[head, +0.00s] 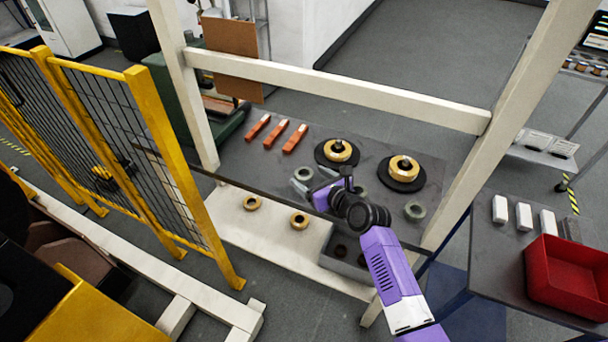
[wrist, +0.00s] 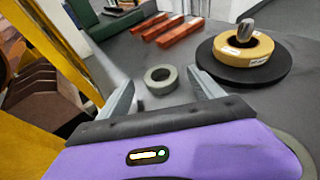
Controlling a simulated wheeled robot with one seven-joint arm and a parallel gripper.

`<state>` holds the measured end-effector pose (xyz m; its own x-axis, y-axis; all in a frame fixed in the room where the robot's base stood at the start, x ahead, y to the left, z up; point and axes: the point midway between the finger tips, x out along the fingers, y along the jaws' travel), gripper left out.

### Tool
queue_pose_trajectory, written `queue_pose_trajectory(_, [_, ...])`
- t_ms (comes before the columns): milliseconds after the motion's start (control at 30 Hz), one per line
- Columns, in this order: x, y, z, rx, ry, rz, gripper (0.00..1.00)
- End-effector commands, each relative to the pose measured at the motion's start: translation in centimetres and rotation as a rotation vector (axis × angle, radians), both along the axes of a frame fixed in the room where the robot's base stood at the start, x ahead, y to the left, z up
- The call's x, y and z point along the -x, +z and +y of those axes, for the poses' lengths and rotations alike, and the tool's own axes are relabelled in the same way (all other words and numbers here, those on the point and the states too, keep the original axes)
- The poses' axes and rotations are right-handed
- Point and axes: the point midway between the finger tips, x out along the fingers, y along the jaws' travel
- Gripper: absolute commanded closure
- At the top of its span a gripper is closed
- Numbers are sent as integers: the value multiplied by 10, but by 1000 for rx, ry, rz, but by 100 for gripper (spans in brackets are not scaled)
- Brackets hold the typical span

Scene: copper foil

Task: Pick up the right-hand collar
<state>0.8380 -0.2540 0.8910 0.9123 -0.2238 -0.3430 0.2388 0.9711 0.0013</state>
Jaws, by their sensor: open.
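The left collar (head: 304,173) lies at my fingertips. My gripper (head: 303,184) is open and empty over the bench's left front. In the wrist view one grey collar (wrist: 161,74) lies flat just beyond and between the parted fingers of my gripper (wrist: 165,92), apparently the left one.
Two copper foil rolls (head: 338,151) (head: 403,168) stand on black discs behind the collars. Several orange bars (head: 276,133) lie at the back left. Brass rings (head: 252,203) and a grey bin (head: 345,262) are on the lower white ledge. A white frame beam (head: 335,88) crosses above the bench.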

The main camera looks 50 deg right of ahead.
Motion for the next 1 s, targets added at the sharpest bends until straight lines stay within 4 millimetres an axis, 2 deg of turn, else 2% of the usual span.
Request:
queue_pose_trajectory(100, [-15,-5,-4,0,1,0,24])
queue_pose_trajectory(200, [-22,-8,-6,0,0,0,24])
queue_pose_trajectory(467, [-23,-9,-6,1,0,0,24])
queue_pose_trajectory(833, [-23,-9,-6,2,1,0,96])
queue_pose_trajectory(867, [-23,-9,-6,2,1,0,100])
queue_pose_trajectory(1000, [-23,-8,-6,2,1,-1,100])
